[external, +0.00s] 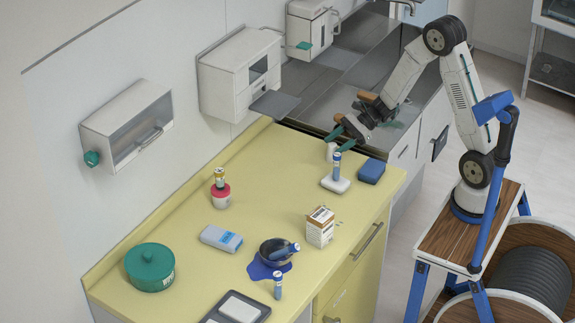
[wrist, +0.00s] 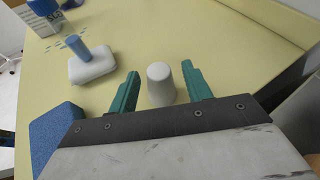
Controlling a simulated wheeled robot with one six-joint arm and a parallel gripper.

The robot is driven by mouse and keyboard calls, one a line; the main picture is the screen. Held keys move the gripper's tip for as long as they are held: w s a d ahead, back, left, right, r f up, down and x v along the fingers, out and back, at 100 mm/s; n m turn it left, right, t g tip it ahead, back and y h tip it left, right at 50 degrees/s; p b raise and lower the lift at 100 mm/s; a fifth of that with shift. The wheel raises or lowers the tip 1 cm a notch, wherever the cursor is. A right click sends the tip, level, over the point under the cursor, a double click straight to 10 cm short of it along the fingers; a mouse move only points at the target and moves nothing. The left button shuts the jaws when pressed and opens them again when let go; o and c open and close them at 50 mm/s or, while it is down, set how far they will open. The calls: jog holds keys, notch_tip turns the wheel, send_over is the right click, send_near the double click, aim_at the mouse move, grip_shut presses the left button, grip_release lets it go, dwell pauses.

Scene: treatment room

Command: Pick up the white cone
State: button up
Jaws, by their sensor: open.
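The white cone (wrist: 161,86) stands upright on the yellow counter, between the two green fingers of my gripper (wrist: 159,88) in the wrist view. The fingers are open, with a visible gap on each side of the cone. In the external view the cone (external: 331,152) is near the counter's far right end, partly hidden by my gripper (external: 342,130), which is above and beside it. I cannot tell the exact height of the fingertips over the counter.
A blue sponge block (external: 371,171) and a white block bearing a blue-capped vial (external: 336,184) stand close to the cone. A box (external: 320,227), a dark bowl (external: 275,251) and a green pot (external: 150,267) are farther along. A dark sink edge (external: 310,130) borders the counter end.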

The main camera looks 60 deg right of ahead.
jog(key=shift+x, duration=0.9)
jog(key=shift+c, duration=0.3)
jog(key=c, duration=0.8)
jog(key=shift+r, duration=0.15)
jog(key=shift+c, duration=0.2)
